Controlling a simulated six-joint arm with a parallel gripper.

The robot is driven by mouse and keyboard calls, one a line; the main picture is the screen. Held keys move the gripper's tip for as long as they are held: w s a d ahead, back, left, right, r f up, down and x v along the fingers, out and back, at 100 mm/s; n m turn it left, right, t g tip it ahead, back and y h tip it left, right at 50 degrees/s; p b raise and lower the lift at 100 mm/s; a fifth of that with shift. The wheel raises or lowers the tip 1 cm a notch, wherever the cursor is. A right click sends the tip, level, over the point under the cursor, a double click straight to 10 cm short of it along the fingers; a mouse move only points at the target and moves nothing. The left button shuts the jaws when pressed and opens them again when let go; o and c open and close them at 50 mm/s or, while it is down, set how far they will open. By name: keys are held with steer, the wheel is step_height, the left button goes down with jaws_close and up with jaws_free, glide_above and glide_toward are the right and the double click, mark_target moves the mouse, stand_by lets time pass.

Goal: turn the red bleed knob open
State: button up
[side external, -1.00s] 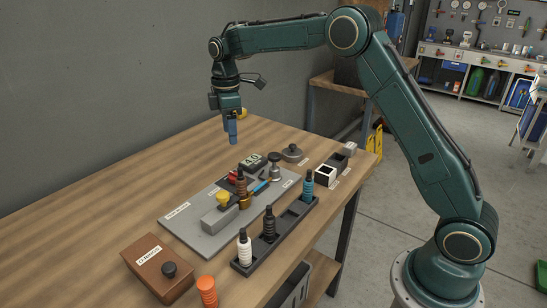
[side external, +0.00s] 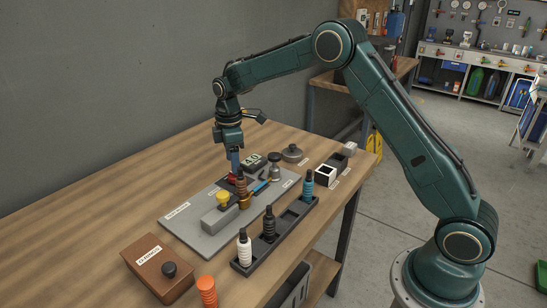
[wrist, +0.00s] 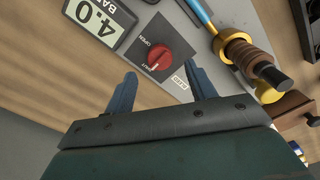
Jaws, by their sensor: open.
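The red bleed knob (wrist: 158,57) is a round knob with a pale pointer line, on a dark square plate with an "OPEN" label at its upper left and another small label by its lower edge. In the side view the red knob (side external: 233,178) shows just below my gripper (side external: 235,164). In the wrist view my gripper (wrist: 160,88) has its two blue fingers apart, with the knob beyond and between the fingertips. The fingers do not visibly touch it. A digital gauge (wrist: 95,25) reading 4.0 sits beside the knob.
A brass fitting with a brown ribbed sleeve (wrist: 245,53) and a blue rod stand close right of the knob. A yellow knob (side external: 222,197) is on the same grey plate (side external: 190,231). A rack (side external: 246,262) holds several ribbed plugs.

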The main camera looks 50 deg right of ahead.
mark_target(234, 177)
steer(key=shift+f, duration=2.35)
steer(key=c, duration=1)
